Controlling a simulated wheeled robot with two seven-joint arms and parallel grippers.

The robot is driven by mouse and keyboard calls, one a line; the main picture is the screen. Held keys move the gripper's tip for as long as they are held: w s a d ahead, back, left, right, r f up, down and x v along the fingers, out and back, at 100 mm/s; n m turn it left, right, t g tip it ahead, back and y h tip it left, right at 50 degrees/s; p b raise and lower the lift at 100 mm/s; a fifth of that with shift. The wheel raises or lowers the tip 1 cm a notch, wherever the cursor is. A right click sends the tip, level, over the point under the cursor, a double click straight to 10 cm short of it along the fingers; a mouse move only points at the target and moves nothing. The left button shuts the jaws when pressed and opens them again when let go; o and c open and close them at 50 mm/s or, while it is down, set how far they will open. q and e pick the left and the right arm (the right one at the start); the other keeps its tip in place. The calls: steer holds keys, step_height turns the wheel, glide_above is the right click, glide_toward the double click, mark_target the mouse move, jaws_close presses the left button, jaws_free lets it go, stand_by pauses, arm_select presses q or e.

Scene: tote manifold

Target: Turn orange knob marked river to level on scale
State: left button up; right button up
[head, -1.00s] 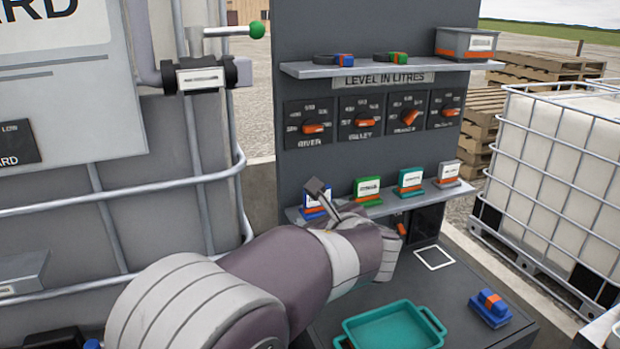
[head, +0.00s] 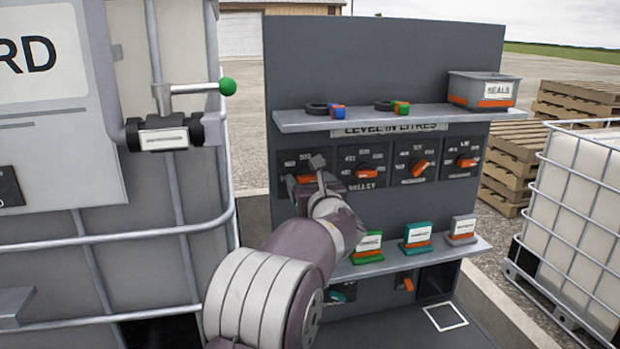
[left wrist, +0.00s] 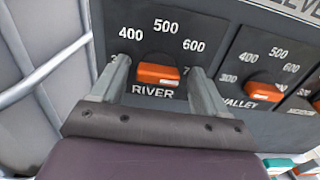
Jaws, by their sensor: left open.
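The orange river knob (left wrist: 157,74) sits on a dark dial plate with the word RIVER below it. In the left wrist view, 400, 500 and 600 show above it; the end numbers are partly hidden by my fingers. The knob's bar lies roughly level. My left gripper (left wrist: 160,80) is open, with one finger to each side of the knob and gaps between; I cannot tell how deep they reach. In the head view my left gripper (head: 306,182) covers much of the river dial, leaving a bit of orange knob (head: 301,179) visible. My right gripper is not in view.
The valley knob (head: 366,171) is close on the right, with two more orange knobs beyond. An upper shelf (head: 360,121) overhangs the dials. A green-tipped valve handle (head: 228,87) stands at left.

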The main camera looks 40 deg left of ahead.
arm_select(q)
steer(key=shift+s+a, duration=0.1)
steer(key=shift+s, duration=0.05)
steer(key=c, duration=1.1)
steer(key=shift+o, duration=0.2)
steer(key=shift+f+n+b, duration=0.15)
steer(key=shift+n+b, duration=0.15)
steer(key=shift+b, duration=0.4)
steer(key=n+b, duration=0.5)
steer(key=b, duration=0.1)
steer(key=n+b, duration=0.4)
steer(key=b, duration=0.3)
steer(key=shift+f+n+b, duration=0.2)
steer(key=shift+n+b, duration=0.1)
steer(key=shift+n, duration=0.1)
steer(key=n+b, duration=0.3)
steer(key=n, duration=0.1)
steer(key=shift+r+n+b, duration=0.2)
steer(key=shift+n+b, duration=0.95)
steer(key=shift+n, duration=0.55)
steer(key=o, duration=1.1)
steer(key=shift+c, duration=0.2)
